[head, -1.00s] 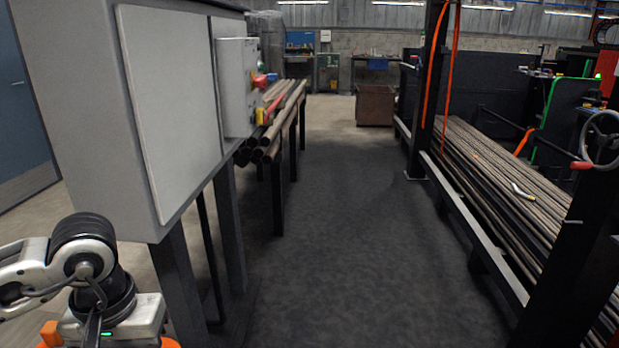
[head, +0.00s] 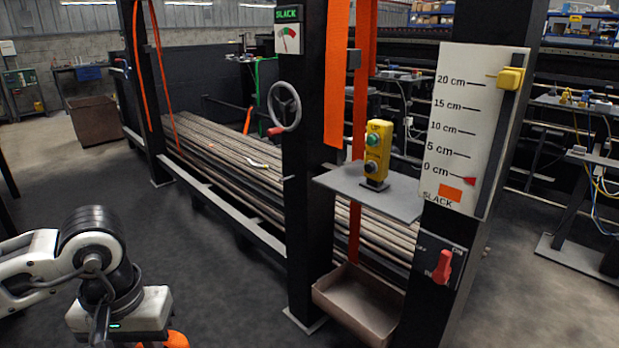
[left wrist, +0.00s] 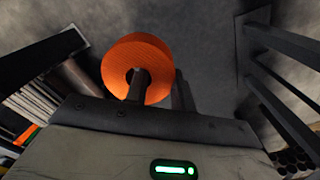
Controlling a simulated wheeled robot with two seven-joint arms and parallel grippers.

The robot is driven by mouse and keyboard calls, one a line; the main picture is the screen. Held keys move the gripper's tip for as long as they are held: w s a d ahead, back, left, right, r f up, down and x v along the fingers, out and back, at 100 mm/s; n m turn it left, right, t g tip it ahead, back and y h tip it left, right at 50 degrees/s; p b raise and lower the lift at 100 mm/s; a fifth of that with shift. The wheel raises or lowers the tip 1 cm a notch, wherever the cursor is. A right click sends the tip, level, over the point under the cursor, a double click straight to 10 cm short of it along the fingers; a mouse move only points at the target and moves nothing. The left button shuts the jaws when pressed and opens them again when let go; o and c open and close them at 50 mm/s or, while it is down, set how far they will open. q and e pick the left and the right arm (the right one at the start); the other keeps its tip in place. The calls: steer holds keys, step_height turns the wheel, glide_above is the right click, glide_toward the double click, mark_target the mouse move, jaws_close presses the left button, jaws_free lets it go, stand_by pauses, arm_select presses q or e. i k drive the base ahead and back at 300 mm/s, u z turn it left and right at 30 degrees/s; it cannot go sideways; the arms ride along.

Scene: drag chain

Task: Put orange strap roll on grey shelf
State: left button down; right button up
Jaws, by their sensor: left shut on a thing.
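The orange strap roll (left wrist: 150,55) shows in the left wrist view with my left gripper (left wrist: 134,86) shut on it at its hollow centre. In the head view only a slice of the roll (head: 172,340) shows at the bottom edge, below my left gripper, whose fingertips are hidden there. The grey shelf (head: 340,182) is a flat plate between two black posts, right of centre in the head view. It is well to the right of and beyond my left gripper. A yellow button box (head: 377,152) stands on it. My right gripper is in neither view.
A brown open bin (head: 362,303) is below the shelf. Orange straps (head: 338,75) hang behind it. A scale board (head: 472,125) and red lever (head: 442,266) are on the right post. A rack of long bars (head: 225,150) extends behind. Floor (head: 225,290) before the rack is clear.

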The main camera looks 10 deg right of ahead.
mark_target(347, 175)
steer(key=i, duration=1.3)
steer(key=z, duration=1.45)
